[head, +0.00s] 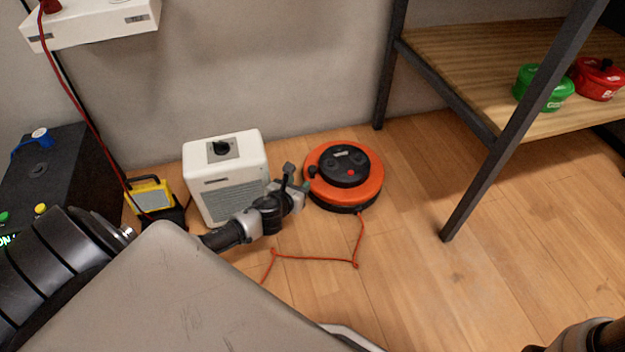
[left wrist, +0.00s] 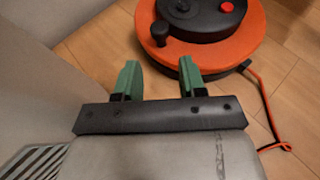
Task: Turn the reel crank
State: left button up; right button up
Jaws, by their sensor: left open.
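The orange cable reel (head: 343,177) with a black top and a red button lies flat on the wooden floor near the wall. Its crank knob (head: 312,171) is a small black peg at the reel's left edge. In the left wrist view, the reel (left wrist: 237,49) fills the top right and the knob (left wrist: 160,33) stands up near its left side. My left gripper (head: 298,180) is at the reel's left side, close to the knob. In the left wrist view, its green-tipped fingers (left wrist: 158,80) are apart and empty, with the knob beyond them. My right gripper is not seen.
A white heater-like box (head: 226,178) stands left of the reel, behind my left arm. An orange cord (head: 315,260) runs loosely across the floor. A shelf (head: 480,90) with green (head: 543,88) and red (head: 598,79) pots stands at right. Floor right of the reel is clear.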

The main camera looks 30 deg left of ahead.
aim_at(310, 172)
pick_arm(q)
jog(key=b+x, duration=0.5)
jog(key=x, duration=0.4)
jog(key=shift+s+f, duration=0.1)
jog(key=shift+f, duration=0.05)
jog(key=shift+w+b, duration=0.35)
grip_shut()
